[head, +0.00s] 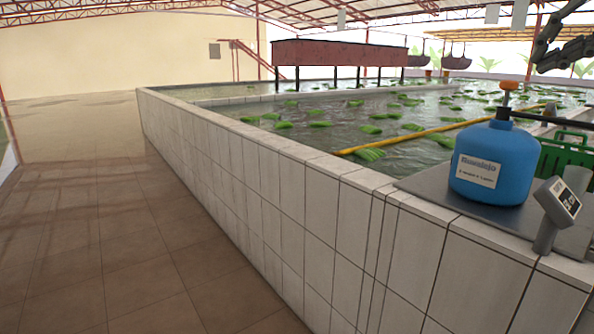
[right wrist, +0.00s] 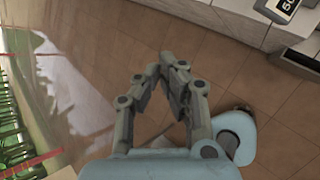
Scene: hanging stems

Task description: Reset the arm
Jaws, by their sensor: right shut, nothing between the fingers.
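My right gripper (head: 545,56) shows at the top right corner of the head view, partly cut off by the frame edge. It is raised above the level of the blue canister and touches nothing I can see. In the right wrist view the two grey fingers of my right gripper (right wrist: 166,66) come together at their tips. They are shut and empty, with brown floor tiles (right wrist: 110,20) behind them. My left gripper and arm are not in view.
A tiled basin wall (head: 330,205) runs diagonally, with water and green banana bunches (head: 370,154) behind it. A blue canister (head: 495,163), a scale display (head: 557,200) and a green crate (head: 562,155) stand at the right. The floor at left is clear.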

